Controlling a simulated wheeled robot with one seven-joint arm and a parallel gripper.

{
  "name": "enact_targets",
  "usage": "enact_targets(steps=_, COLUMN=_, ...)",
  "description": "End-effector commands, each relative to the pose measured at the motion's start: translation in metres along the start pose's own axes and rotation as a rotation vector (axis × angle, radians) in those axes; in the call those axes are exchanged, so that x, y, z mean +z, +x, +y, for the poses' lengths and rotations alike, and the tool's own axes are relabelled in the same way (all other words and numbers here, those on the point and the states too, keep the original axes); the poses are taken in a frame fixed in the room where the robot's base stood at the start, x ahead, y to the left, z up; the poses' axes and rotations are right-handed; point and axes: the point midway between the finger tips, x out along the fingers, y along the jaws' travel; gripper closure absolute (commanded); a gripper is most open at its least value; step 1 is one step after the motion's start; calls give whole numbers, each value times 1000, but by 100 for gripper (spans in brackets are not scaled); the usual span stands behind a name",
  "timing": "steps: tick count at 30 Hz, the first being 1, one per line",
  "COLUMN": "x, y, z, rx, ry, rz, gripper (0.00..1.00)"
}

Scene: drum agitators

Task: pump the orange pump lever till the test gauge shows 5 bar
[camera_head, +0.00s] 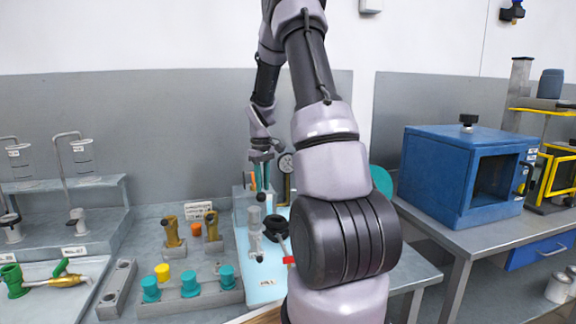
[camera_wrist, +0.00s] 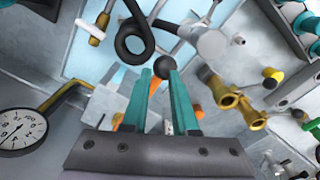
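My gripper (camera_wrist: 167,78) has two teal fingers, which stand apart and point down at the bench rig. A black ball knob (camera_wrist: 166,66) shows at the fingertips; I cannot tell whether they touch it. An orange part, seemingly the pump lever (camera_wrist: 155,86), shows between the fingers and is partly hidden behind the left one. In the head view my gripper (camera_head: 262,176) is over the rig, with an orange piece (camera_head: 252,181) just left of it. The round white test gauge (camera_wrist: 20,130) is at the left of the wrist view, its needle toward the lower left; its reading is too small to tell.
A black ring-shaped handle (camera_wrist: 133,38) lies beyond the fingertips. Brass fittings (camera_wrist: 240,104) are at the right of the wrist view. In the head view, a rack with teal caps (camera_head: 189,284) stands left of the rig, and a blue cabinet (camera_head: 440,175) stands right.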

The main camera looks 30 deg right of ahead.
Motion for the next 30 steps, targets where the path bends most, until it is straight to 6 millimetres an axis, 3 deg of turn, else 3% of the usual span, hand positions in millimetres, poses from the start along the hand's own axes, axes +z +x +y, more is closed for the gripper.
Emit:
enact_targets(steps=4, x=3, y=28, z=-1, rx=-2, ry=-3, rz=-7, gripper=82)
enact_targets(steps=7, x=2, y=22, z=0, rx=1, ry=-2, rz=-3, gripper=82)
enact_targets(steps=21, x=-4, y=-87, z=5, rx=3, ry=-1, rz=2, gripper=82)
enact_targets(steps=25, x=-4, y=-102, z=5, rx=0, ry=0, rz=-1, gripper=82)
enact_targets(steps=30, x=-4, y=-104, z=5, rx=0, ry=-1, rz=-2, gripper=82)
